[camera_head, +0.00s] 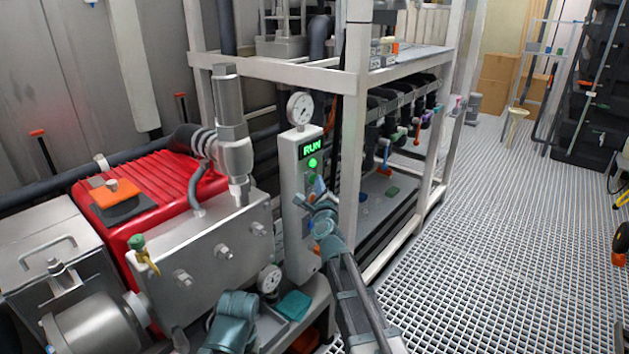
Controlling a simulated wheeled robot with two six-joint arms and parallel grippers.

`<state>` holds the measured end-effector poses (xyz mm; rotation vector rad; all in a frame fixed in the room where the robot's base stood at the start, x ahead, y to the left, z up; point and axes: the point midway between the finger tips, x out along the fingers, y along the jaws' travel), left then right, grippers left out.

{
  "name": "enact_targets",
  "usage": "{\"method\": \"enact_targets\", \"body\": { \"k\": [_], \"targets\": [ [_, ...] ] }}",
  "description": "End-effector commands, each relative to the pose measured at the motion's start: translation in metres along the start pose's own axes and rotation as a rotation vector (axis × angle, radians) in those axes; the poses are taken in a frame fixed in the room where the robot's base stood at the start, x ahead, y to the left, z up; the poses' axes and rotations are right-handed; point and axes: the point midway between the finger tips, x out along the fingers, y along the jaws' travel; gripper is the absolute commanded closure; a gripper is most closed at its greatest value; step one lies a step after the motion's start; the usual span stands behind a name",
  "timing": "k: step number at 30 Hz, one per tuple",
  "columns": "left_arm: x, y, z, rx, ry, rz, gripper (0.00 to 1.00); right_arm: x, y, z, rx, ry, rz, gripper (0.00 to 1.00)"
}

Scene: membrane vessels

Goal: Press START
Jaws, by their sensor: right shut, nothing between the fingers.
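A narrow grey control panel (292,188) stands upright beside the pump unit. Its small display (312,148) reads RUN in green. A round green light or button (312,163) is lit just below the display; I cannot read a START label. My right gripper (312,192) is in front of the panel's lower half, below the green round part. It is shut and empty, and it hides part of the panel face. I cannot tell whether it touches the panel.
A red pump (160,190) with a steel block (215,250) is left of the panel. A pressure gauge (300,108) tops the panel. A white rack frame (352,150) rises close on its right. Grating floor (500,220) on the right is mostly clear.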

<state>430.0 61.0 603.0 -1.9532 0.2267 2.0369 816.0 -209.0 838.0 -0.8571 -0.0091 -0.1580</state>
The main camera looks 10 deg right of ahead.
Motion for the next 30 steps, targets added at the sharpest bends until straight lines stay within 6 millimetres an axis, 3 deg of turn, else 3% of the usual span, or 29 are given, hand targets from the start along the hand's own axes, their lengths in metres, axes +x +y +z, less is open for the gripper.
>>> {"method": "enact_targets", "body": {
  "k": [19, 30],
  "targets": [
    [0.0, 0.0, 0.0, 0.0, 0.0, 0.0, 0.32, -0.012, -0.008, -0.008, -0.001, 0.0, 0.0, 1.0],
    [0.0, 0.0, 0.0, 0.0, 0.0, 0.0, 0.32, -0.036, -0.026, -0.025, -0.003, 0.0, -0.001, 1.0]
  ]
}}
